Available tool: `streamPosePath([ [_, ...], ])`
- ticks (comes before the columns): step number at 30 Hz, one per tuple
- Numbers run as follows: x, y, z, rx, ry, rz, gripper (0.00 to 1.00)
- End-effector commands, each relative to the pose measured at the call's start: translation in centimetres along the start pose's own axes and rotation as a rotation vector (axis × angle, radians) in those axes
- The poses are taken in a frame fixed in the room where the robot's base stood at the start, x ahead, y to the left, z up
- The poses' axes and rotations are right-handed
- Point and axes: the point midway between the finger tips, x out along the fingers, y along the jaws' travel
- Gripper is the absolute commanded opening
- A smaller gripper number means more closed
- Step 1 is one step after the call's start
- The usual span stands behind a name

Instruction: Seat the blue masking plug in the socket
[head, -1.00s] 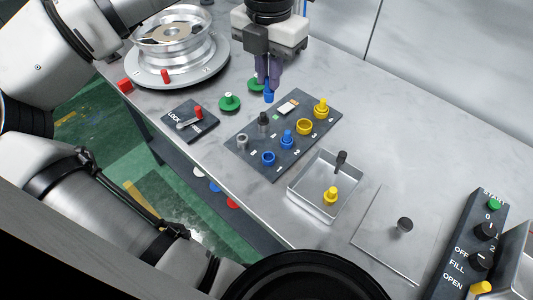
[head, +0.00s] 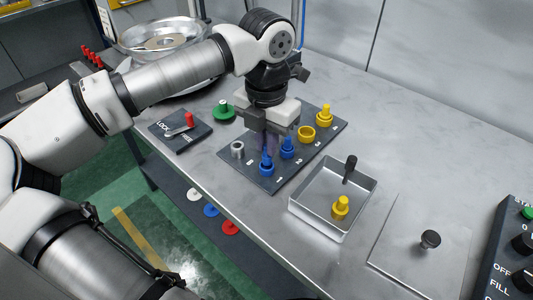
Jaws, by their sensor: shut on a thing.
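A dark socket board (head: 228,152) lies on the bench. My gripper (head: 267,150) is above the board's front part, pointing down and shut on a blue masking plug (head: 266,161). The plug is upright at the blue socket (head: 267,172) by the number 1. Its lower end overlaps the socket ring, and I cannot tell how deep it sits. Another blue plug (head: 288,147) stands in the neighbouring blue socket by 2. A yellow ring socket (head: 306,134) is empty, and a yellow plug (head: 324,114) stands in the far socket. A grey ring socket (head: 237,149) is to the left.
A metal tray (head: 318,223) holds a yellow plug (head: 341,206) and a black-topped pin (head: 350,168). A lock panel (head: 165,127) and green knob (head: 223,110) are left. Bench between tray and wall is clear.

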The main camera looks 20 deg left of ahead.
Motion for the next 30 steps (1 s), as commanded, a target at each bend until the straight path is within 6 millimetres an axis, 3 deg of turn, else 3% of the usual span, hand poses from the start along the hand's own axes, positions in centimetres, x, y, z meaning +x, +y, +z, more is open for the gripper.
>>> streamPosePath([
  [1,1.5,0.0,0.0,0.000,0.000,-0.001,0.00],
  [3,2.3,0.0,0.0,0.000,0.000,0.000,0.00],
  [17,2.9,0.0,0.0,0.000,0.000,0.000,0.00],
  [18,2.7,0.0,0.0,0.000,0.000,0.000,0.18],
  [22,2.7,0.0,0.0,0.000,0.000,0.000,0.35],
  [30,2.6,0.0,0.0,0.000,0.000,0.000,0.35],
])
